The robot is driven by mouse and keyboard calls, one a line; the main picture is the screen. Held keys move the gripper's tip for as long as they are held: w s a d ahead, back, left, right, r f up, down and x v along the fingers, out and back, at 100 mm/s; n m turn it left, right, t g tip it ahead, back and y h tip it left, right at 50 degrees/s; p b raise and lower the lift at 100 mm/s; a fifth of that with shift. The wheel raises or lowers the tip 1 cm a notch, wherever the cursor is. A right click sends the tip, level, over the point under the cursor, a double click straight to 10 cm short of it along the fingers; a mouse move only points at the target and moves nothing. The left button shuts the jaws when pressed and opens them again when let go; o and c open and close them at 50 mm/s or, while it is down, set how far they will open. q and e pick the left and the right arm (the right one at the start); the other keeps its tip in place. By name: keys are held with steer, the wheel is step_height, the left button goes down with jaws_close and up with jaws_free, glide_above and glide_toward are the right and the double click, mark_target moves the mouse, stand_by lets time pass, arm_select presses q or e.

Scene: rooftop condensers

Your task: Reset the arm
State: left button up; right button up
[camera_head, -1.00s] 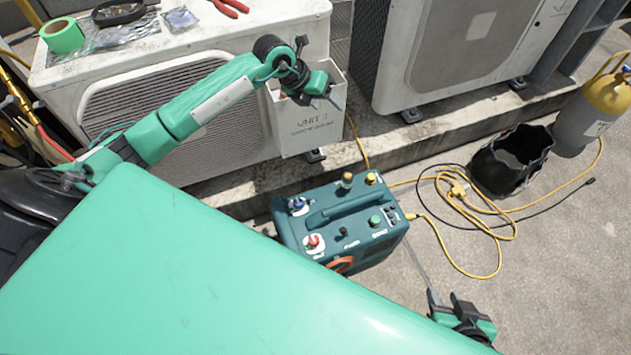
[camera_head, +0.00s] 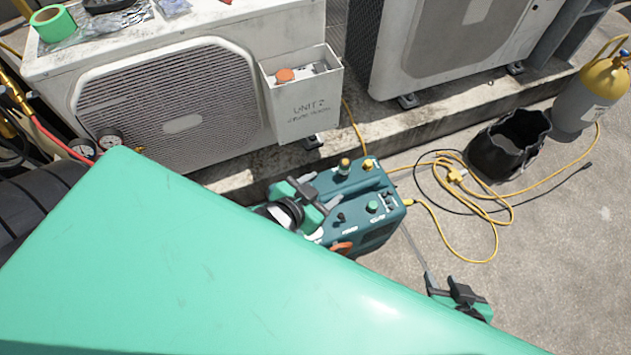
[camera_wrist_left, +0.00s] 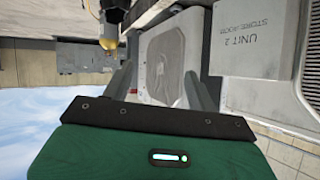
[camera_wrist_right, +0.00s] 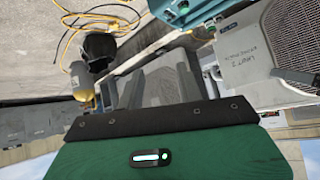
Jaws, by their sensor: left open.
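My left gripper (camera_head: 322,190) is open and empty, seen over the left part of the teal pump machine (camera_head: 375,235), partly hiding its top. In the left wrist view its two fingers (camera_wrist_left: 160,88) stand apart with nothing between them. My right gripper (camera_head: 447,284) is low at the bottom right, beside the machine. In the right wrist view its fingers (camera_wrist_right: 160,85) are apart and empty. The white box marked UNIT 2 (camera_head: 307,115) on the condenser's side holds an orange-topped item (camera_head: 285,75) and something grey.
The left condenser (camera_head: 180,120) carries green tape (camera_head: 54,24). Another condenser (camera_head: 460,50) stands at the back. A black bucket (camera_head: 507,150), a yellow-topped cylinder (camera_head: 590,95) and a loose yellow hose (camera_head: 493,225) are at the right. Bare concrete lies at lower right.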

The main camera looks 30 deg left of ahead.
arm_select(q)
steer(key=s+d+f+n+g+h, duration=0.1)
steer(key=s+d+f+g, duration=0.1)
steer(key=s, duration=0.4)
steer(key=shift+s+f+g, duration=0.25)
steer(key=shift+f+g, duration=0.2)
steer(key=shift+g, duration=0.15)
